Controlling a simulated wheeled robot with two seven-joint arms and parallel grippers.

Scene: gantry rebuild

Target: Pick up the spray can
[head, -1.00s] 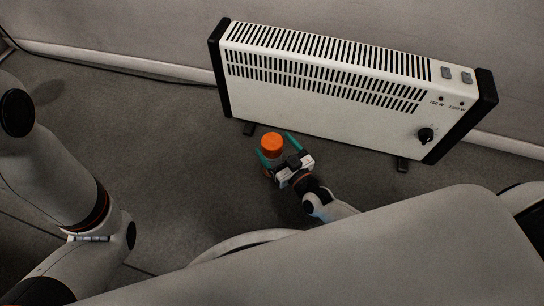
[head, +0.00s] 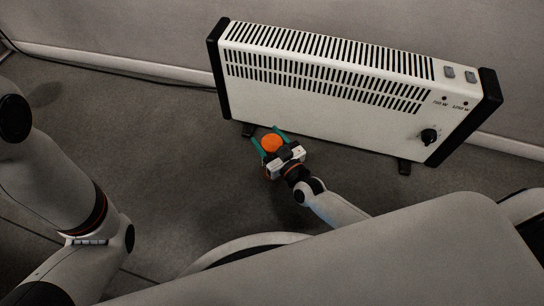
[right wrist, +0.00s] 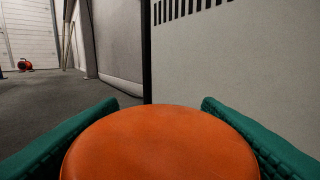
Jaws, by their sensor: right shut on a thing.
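The spray can shows mainly as its round orange top (head: 272,142) in the head view, just in front of the heater. My right gripper (head: 270,141) has its teal fingers on either side of the can and is shut on it. In the right wrist view the orange top (right wrist: 160,148) fills the lower middle, between the two teal fingers (right wrist: 160,140). The can's lower body is mostly hidden, and I cannot tell whether its base touches the floor. My left arm shows at the left of the head view, but its gripper is out of the picture.
A white heater (head: 325,85) with black ends stands behind the can, close to it. A cable runs along the wall at the upper left. Grey floor (head: 165,135) is open left of the can. A red-orange object (right wrist: 25,65) stands far off in the right wrist view.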

